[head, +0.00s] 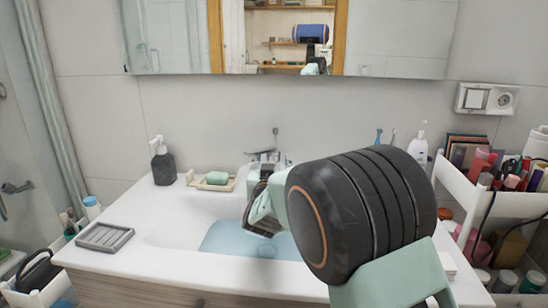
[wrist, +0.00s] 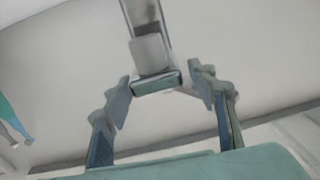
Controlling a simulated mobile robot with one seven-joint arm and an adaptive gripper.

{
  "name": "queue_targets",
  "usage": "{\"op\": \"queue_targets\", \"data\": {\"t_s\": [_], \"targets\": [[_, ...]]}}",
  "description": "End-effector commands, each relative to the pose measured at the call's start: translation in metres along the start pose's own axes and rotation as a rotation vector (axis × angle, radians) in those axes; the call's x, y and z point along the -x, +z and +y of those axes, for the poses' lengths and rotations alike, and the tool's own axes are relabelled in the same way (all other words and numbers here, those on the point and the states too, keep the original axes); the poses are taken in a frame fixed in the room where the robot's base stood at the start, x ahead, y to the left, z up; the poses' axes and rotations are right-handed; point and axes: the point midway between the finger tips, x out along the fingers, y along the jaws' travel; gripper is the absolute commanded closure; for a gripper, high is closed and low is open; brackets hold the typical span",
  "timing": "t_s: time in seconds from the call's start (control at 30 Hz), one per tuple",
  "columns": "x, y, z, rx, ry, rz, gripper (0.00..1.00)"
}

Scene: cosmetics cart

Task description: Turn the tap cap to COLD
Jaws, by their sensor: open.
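The metal tap (head: 264,153) stands at the back of the white sink, with a thin upright piece on top. My gripper (head: 262,205) is over the basin in front of the tap, partly hidden by my arm. In the wrist view my gripper (wrist: 160,80) is open, with one finger on each side. A grey part of the tap (wrist: 148,50) comes down from the top edge and ends in a block between the fingers. I see a gap on both sides of it. COLD markings cannot be read.
A dark soap dispenser (head: 162,162) and a green soap on a dish (head: 217,178) stand left of the tap. A grey tray (head: 104,237) lies at the front left. A crowded cosmetics cart (head: 470,190) is at the right. The mirror (head: 395,40) hangs above.

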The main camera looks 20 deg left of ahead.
Motion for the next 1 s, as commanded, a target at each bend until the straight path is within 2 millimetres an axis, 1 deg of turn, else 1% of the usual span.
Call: {"op": "queue_targets", "data": {"t_s": [0.03,0.1,0.3,0.47,0.7,0.77,1.0], "targets": [[-0.009,0.0,0.001,0.0,0.001,0.001,0.48],[-0.018,0.0,0.001,0.0,0.001,0.001,0.48],[-0.036,0.0,0.001,0.0,0.001,0.0,0.48],[-0.041,0.0,0.001,0.0,0.0,0.001,0.48],[-0.041,0.0,0.001,0.0,0.0,0.0,0.48],[-0.041,0.0,0.001,0.0,0.0,0.0,0.53],[-0.041,0.0,0.001,0.0,0.0,0.0,0.8]]}}
